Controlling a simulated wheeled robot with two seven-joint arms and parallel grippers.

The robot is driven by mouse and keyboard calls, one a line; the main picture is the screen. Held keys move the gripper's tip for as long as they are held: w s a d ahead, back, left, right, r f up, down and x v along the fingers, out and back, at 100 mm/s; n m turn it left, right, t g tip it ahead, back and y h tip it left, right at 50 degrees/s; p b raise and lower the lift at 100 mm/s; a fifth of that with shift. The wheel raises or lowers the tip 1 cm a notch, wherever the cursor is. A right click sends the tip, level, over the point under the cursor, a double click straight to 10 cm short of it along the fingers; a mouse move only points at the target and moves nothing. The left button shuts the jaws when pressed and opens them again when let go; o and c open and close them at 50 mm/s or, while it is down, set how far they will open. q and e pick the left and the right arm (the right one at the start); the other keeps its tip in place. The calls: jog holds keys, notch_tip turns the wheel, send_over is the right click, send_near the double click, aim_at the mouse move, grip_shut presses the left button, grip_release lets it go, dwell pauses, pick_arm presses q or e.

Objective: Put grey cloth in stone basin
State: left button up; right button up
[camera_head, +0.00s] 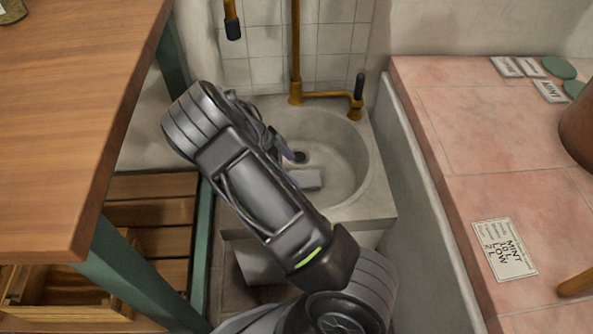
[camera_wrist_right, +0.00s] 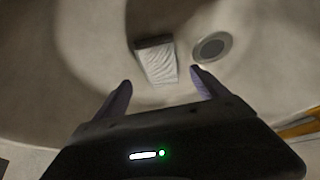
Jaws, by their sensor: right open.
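The stone basin (camera_head: 352,188) stands against the tiled wall, below a brass tap. The grey cloth (camera_head: 306,179) lies folded inside the basin, on its floor near the drain. In the right wrist view the cloth (camera_wrist_right: 157,61) lies flat and clear beyond the fingertips, to the left of the round drain (camera_wrist_right: 212,47). My right gripper (camera_wrist_right: 160,84) is open and empty, its two fingers apart and pointing at the basin floor. In the head view my right arm covers the left part of the basin and most of the gripper. My left gripper is not seen.
A brass tap (camera_head: 296,92) rises behind the basin. A wooden table (camera_head: 75,105) is at left, with a wooden crate (camera_head: 65,290) below it. A pink tiled counter (camera_head: 465,140) at right holds a label card (camera_head: 504,250) and green discs.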

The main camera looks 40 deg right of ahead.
jog(key=p+v, duration=0.1)
jog(key=v, duration=0.5)
